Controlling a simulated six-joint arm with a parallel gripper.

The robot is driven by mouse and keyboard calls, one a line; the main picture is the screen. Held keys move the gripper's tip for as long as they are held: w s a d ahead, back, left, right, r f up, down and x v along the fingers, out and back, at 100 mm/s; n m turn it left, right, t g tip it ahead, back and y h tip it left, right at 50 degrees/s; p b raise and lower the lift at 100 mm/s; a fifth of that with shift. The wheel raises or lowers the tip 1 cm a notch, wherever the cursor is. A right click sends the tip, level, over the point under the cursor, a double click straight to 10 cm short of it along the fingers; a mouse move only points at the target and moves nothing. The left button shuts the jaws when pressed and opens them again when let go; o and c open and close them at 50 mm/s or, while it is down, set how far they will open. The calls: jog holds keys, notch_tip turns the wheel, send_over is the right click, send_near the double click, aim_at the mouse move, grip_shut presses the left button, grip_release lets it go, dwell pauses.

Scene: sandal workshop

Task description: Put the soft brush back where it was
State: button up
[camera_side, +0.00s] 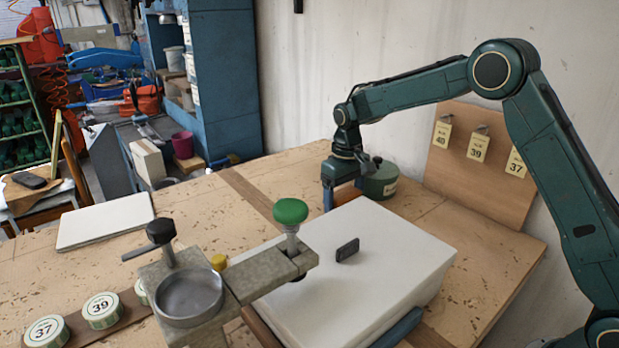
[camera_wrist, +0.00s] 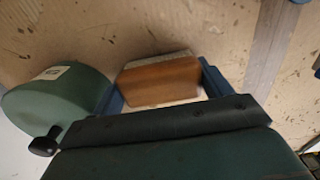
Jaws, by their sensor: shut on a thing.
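The soft brush, with a brown wooden back (camera_wrist: 160,80) and pale bristles along its edge, is between the blue fingers of my gripper (camera_wrist: 163,88) in the wrist view. The fingers are shut on its two ends. In the side view my gripper (camera_side: 343,192) points down over the table, behind the white block and left of a green round pot. There the brush is mostly hidden by the gripper and the block. I cannot tell whether the brush touches the table.
The green pot (camera_side: 381,180) stands close beside my gripper; its black knob shows in the wrist view (camera_wrist: 45,142). A white block (camera_side: 390,262) with a small black piece (camera_side: 347,250) is in front. A green-knobbed clamp (camera_side: 290,212) stands left. Table between is clear.

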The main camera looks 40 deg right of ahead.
aim_at(344, 193)
jog(key=shift+f, duration=0.15)
jog(key=o, duration=0.6)
notch_tip(344, 193, up, 12)
jog(key=shift+r, duration=0.2)
dwell(0.4)
dwell(0.5)
